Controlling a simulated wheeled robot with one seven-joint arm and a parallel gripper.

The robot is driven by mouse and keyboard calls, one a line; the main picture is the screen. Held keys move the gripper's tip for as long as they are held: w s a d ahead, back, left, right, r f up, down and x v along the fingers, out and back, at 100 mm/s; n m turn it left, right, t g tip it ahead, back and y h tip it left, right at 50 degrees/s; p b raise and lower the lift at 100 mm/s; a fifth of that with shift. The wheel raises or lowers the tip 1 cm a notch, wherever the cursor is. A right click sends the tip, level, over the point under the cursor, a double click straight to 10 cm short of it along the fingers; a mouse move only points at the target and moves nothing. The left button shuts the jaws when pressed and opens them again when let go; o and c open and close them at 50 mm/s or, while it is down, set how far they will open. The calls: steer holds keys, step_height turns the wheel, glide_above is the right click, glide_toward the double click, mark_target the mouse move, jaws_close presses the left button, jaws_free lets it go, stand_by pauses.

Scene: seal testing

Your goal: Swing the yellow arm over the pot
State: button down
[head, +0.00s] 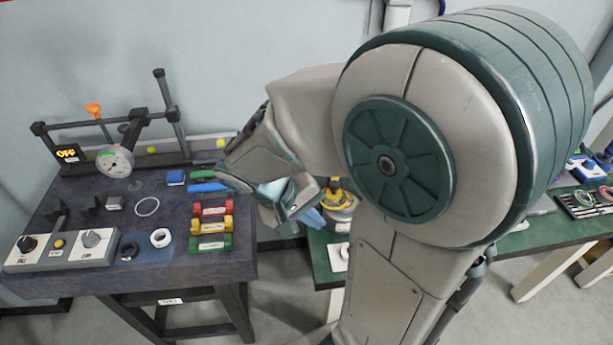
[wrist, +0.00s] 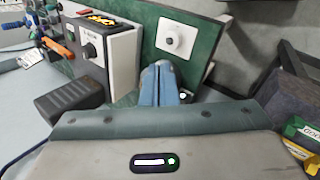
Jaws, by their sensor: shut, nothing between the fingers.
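A round yellowish pot (head: 341,216) stands on the green table in the head view, just right of my gripper. A yellow and black part (head: 333,186) shows at its top; I cannot tell for sure whether this is the yellow arm. My forearm and gripper hide some of that area. My gripper (head: 314,219) hangs near the pot's left side, and I cannot tell whether it touches. In the wrist view its blue fingers (wrist: 160,84) are together with nothing between them. I cannot make out the pot in the wrist view.
The dark table (head: 120,215) at left carries a gauge (head: 115,161), a control box (head: 62,248) and red, yellow and green blocks (head: 211,226).

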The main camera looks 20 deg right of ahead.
steer(key=w+a+f+n+t+h+b, duration=0.3)
steer(key=w+a+f+n+t+h, duration=0.15)
steer(key=w+f+t+h, duration=0.6)
steer(key=g+y+p, duration=0.2)
steer(key=g+p, duration=0.1)
steer(key=p, duration=0.1)
glide_toward(334, 185)
steer(key=w+d+f, duration=0.1)
steer(key=w+d, duration=0.2)
steer(key=w, duration=0.2)
steer(key=shift+s+d+f+m+h, duration=0.15)
steer(key=shift+s+d+m, duration=0.05)
steer(key=shift+d, duration=0.25)
steer(key=shift+s+d+f+m+h, duration=0.15)
steer(key=shift+s+d, duration=0.1)
steer(key=shift+d, duration=0.25)
steer(key=shift+a, duration=0.1)
